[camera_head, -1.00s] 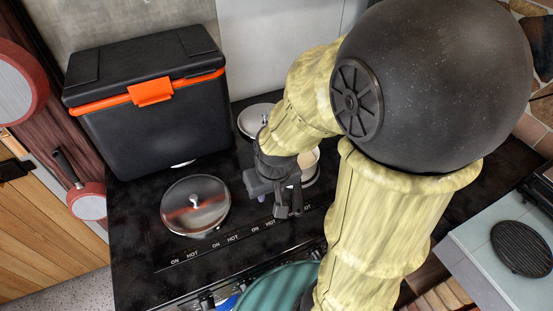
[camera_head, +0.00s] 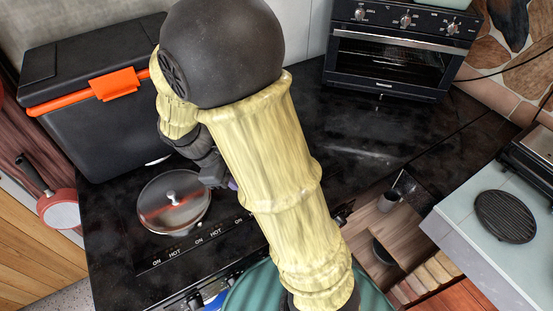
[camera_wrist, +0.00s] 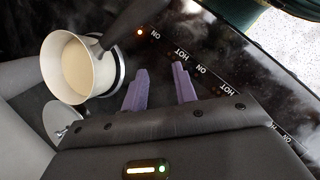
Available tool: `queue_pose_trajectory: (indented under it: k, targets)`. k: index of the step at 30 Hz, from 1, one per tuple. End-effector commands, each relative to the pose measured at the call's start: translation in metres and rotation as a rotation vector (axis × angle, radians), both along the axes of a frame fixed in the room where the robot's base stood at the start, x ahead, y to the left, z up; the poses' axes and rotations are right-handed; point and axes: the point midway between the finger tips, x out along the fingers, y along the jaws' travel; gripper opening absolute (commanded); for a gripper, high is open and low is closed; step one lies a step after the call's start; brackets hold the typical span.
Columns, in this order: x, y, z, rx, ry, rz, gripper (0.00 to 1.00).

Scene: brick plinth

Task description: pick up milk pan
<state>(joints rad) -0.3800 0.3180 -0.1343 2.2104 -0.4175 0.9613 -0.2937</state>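The milk pan (camera_wrist: 78,72) shows in the wrist view at the upper left. It is a cream-white pan with a dark handle (camera_wrist: 125,22) slanting up to the right, and it stands on the black cooktop. My gripper (camera_wrist: 160,72) has two purple fingers, apart with nothing between them. The fingers are right of the pan and below its handle in that view, not visibly touching either. In the head view my gripper (camera_head: 228,184) shows only in part, and my arm hides the milk pan.
A glass-lidded pan (camera_head: 172,212) sits on the cooktop left of my arm. A black cooler with an orange latch (camera_head: 115,84) stands behind it. A toaster oven (camera_head: 388,65) is at the back right. The dark counter (camera_head: 365,135) before the oven is clear.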

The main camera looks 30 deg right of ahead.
Motion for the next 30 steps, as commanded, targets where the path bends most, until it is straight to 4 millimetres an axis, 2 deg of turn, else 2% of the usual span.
queue_pose_trajectory:
  k: [2,6,11,23,26,30]
  targets:
    - [0.017,0.006,-0.005,-0.144,0.112,0.163,0.28]
    - [0.046,0.017,0.009,-0.406,0.272,0.369,0.28]
    - [0.065,0.031,0.027,-0.593,0.362,0.47,0.28]
    - [0.067,0.032,0.031,-0.624,0.38,0.48,0.28]
    - [0.066,0.025,0.029,-0.625,0.38,0.479,0.28]
    - [0.064,0.005,0.021,-0.623,0.381,0.477,0.28]
